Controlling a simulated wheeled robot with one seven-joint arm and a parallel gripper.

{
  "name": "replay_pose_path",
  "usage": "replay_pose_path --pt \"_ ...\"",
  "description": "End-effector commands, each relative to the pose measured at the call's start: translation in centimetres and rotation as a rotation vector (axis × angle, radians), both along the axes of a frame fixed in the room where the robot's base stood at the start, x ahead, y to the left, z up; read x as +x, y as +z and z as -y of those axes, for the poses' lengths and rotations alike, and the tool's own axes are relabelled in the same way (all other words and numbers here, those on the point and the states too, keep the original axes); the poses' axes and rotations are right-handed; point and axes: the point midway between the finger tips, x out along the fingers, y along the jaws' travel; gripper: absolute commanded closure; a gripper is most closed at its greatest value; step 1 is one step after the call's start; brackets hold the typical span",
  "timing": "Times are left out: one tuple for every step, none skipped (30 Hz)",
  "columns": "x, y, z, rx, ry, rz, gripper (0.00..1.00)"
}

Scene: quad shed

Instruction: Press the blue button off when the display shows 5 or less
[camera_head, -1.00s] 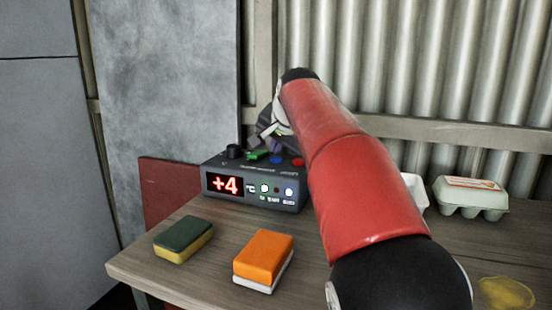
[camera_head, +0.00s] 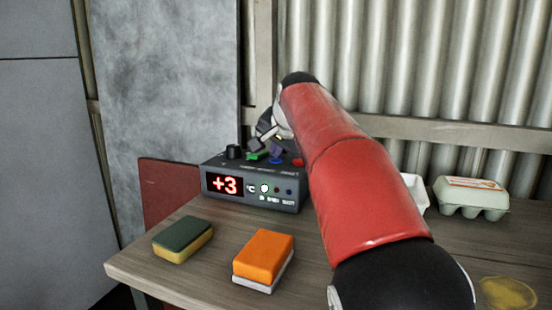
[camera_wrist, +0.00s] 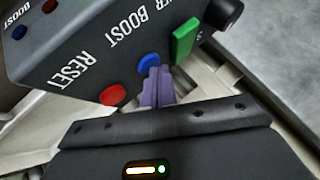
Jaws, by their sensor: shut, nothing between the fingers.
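The dark control box (camera_head: 225,164) stands on the table, and its red display (camera_head: 225,185) reads +3. The blue button (camera_head: 277,159) is on its top, between a green switch (camera_head: 254,156) and a red button (camera_head: 298,162). In the wrist view the blue button (camera_wrist: 149,61) sits by the BOOST label, the red button (camera_wrist: 113,95) by RESET. My gripper (camera_wrist: 158,72) is shut and empty, its purple fingertips right at the edge of the blue button; I cannot tell whether they touch it. The rightmost front lamp (camera_head: 289,191) is dark; the white lamp (camera_head: 264,188) is lit.
A green-yellow sponge (camera_head: 183,240) and an orange-white sponge (camera_head: 263,258) lie in front of the box. An egg carton (camera_head: 470,199) and a white container (camera_head: 416,190) stand at the right. A black knob (camera_head: 233,152) rises from the box's top left.

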Motion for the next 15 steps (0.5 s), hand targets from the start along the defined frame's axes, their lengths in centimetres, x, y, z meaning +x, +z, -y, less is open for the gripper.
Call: replay_pose_path --pt "0.0 0.0 0.0 0.0 0.001 -0.002 1.0" --pt "0.0 0.1 0.0 0.0 0.001 -0.002 1.0" --pt "0.0 0.3 0.0 0.0 0.001 -0.002 1.0" --pt "0.0 0.4 0.0 0.0 0.001 -0.002 1.0" --pt "0.0 0.6 0.0 0.0 0.001 -0.002 1.0" --pt "0.0 0.8 0.0 0.0 0.001 -0.002 1.0" --pt "0.0 1.0 0.0 0.0 0.001 -0.002 1.0" --pt "0.0 1.2 -0.1 0.0 0.001 -0.002 1.0" --pt "0.0 1.4 -0.1 0.001 0.001 -0.002 1.0" --pt "0.0 1.6 -0.1 0.001 0.001 -0.002 1.0" --pt "0.0 1.7 -0.1 0.001 0.001 -0.002 1.0" --pt "0.0 1.8 -0.1 0.001 0.001 -0.002 1.0" --pt "0.0 1.8 -0.1 0.0 0.001 -0.002 1.0" --pt "0.0 1.8 -0.1 0.0 0.001 -0.002 1.0" --pt "0.0 1.7 0.0 0.0 0.0 -0.001 1.0"
